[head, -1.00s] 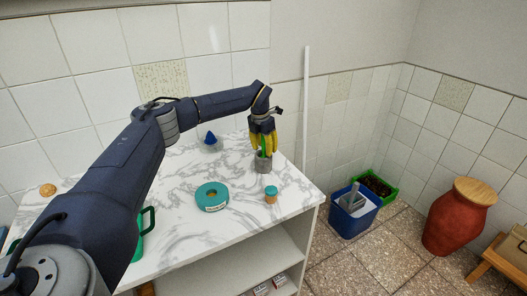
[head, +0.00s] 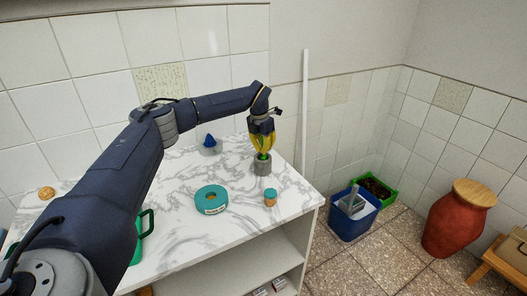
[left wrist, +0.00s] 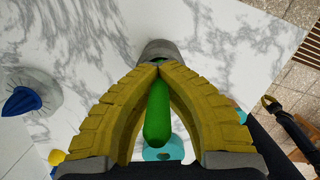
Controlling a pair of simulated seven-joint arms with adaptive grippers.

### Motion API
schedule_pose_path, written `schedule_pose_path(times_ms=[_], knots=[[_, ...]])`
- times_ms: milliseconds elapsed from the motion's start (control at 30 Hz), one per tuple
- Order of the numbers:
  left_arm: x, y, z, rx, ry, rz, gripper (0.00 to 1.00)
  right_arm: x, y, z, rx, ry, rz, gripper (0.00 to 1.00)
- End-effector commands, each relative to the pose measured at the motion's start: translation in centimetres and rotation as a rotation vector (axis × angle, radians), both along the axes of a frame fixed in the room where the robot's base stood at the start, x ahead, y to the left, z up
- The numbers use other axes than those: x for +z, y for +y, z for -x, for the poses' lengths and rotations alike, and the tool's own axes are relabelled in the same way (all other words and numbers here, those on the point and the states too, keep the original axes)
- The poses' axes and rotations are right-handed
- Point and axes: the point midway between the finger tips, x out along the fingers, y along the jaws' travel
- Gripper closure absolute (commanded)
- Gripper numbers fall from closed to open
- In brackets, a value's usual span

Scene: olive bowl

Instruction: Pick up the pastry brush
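The pastry brush (left wrist: 157,112) shows as a green handle standing up between the yellow fingers of my left gripper (left wrist: 160,70) in the left wrist view. In the head view the left gripper (head: 262,156) points down at the right back of the marble top. Its fingertips have come together around the lower part of the handle, just above a grey holder (head: 263,169). The holder also shows beyond the fingertips in the left wrist view (left wrist: 158,48). The brush's lower end is hidden.
A blue cone on a grey base (head: 210,146) is at the back. A green handled item (head: 147,224) is partly behind my arm.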

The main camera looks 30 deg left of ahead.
Motion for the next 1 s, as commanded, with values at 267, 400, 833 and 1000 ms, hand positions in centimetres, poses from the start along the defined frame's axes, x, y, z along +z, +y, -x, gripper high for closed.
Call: schedule_pose_path(times_ms=[267, 400, 833, 1000], knots=[[3.6, 0.0, -0.1, 0.000, -0.004, 0.000, 1.00, 0.0, -0.1, 0.0, 0.001, 0.000, 0.001, 1.00], [6.2, 0.0, -0.1, 0.000, -0.004, 0.000, 1.00, 0.0, -0.3, 0.0, 0.001, 0.000, 0.003, 1.00], [14.9, 0.0, -0.1, 0.002, -0.003, -0.001, 1.00, 0.0, -0.5, 0.0, 0.001, 0.000, 0.004, 1.00], [17.3, 0.0, 0.0, 0.001, -0.002, -0.001, 1.00, 0.0, -0.4, 0.0, 0.001, 0.000, 0.004, 1.00]])
